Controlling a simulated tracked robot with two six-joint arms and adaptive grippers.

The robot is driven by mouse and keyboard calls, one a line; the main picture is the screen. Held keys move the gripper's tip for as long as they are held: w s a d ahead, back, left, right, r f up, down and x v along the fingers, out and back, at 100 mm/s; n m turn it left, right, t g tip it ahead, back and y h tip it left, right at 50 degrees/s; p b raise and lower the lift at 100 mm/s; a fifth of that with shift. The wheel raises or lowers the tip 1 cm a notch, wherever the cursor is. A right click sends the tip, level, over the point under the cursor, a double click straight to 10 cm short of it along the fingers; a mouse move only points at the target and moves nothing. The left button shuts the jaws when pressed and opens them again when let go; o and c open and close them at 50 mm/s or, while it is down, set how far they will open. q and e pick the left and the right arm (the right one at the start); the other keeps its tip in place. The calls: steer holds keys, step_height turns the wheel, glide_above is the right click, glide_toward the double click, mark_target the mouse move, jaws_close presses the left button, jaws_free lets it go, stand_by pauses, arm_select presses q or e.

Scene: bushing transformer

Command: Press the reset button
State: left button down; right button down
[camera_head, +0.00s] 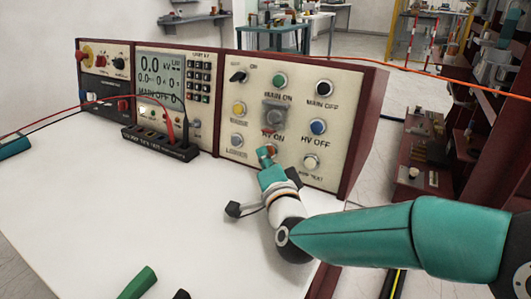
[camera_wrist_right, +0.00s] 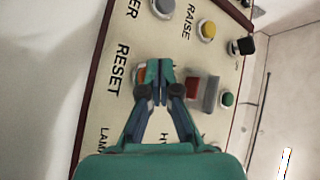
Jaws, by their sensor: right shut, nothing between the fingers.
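The reset button is an orange-red button low in the middle of the cream control panel (camera_head: 302,92). In the wrist view the reset button (camera_wrist_right: 139,74) shows partly beside the word RESET, and my fingertips hide the rest. My right gripper (camera_head: 265,153) is shut and empty, with its tips at the button in the head view. It also shows in the wrist view (camera_wrist_right: 153,82), with its tips overlapping the button's edge. I cannot tell whether they touch it. My left gripper is not identifiable in these views.
The covered HV ON button (camera_head: 273,115) is just above, and the white lamp test button (camera_head: 310,162) is at lower right. A black terminal strip (camera_head: 160,144) with red and black leads stands left on the white tabletop (camera_head: 110,210). The tabletop's middle is clear.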

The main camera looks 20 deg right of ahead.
steer(key=shift+s+a+r, duration=0.1)
steer(key=shift+s+a, duration=0.25)
steer(key=shift+s+a+r, duration=0.3)
steer(key=shift+s+a, duration=0.6)
steer(key=shift+s+a+r, duration=0.25)
steer(key=shift+s+a, duration=0.6)
stand_by(0.3)
